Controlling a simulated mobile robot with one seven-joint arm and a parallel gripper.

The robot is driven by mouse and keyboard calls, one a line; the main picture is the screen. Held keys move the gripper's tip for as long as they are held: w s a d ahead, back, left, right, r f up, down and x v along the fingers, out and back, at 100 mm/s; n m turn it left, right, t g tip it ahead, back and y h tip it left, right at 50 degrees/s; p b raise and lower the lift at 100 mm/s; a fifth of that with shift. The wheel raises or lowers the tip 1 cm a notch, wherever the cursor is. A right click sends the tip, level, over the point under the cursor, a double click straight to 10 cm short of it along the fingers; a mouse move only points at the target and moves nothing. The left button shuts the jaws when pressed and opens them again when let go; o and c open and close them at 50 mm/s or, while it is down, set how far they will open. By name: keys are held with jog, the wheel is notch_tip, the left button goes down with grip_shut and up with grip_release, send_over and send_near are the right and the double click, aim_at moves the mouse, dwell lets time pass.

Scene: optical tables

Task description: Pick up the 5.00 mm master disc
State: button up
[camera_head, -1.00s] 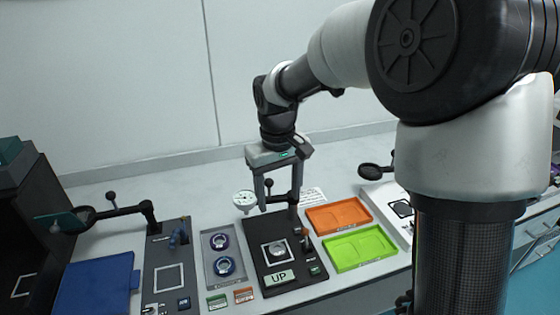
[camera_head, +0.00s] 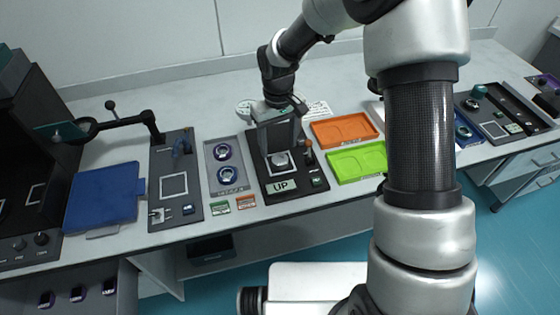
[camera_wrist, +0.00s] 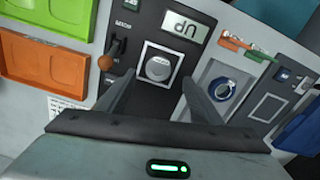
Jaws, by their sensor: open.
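A silver round disc (camera_wrist: 158,67) sits in a pale square on the black gauge station (camera_head: 290,187), whose display reads UP. I take it for the master disc, but no 5.00 mm marking is legible. The disc also shows in the head view (camera_head: 280,160). My gripper (camera_wrist: 158,80) is open and points down above the station, with its two fingers on either side of the disc in the wrist view. Nothing is held between them. In the head view my gripper (camera_head: 281,149) partly hides the station's back and the dial gauge.
An orange tray (camera_head: 343,130) and a green tray (camera_head: 357,163) lie right. A brown-knobbed lever (camera_wrist: 107,62) stands close beside one finger. A blue pad (camera_head: 103,196) lies farther left.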

aim_at(280, 159)
jog(key=f, duration=0.5)
jog(key=shift+d+f, duration=0.15)
jog(key=shift+d, duration=0.1)
jog(key=c, duration=1.4)
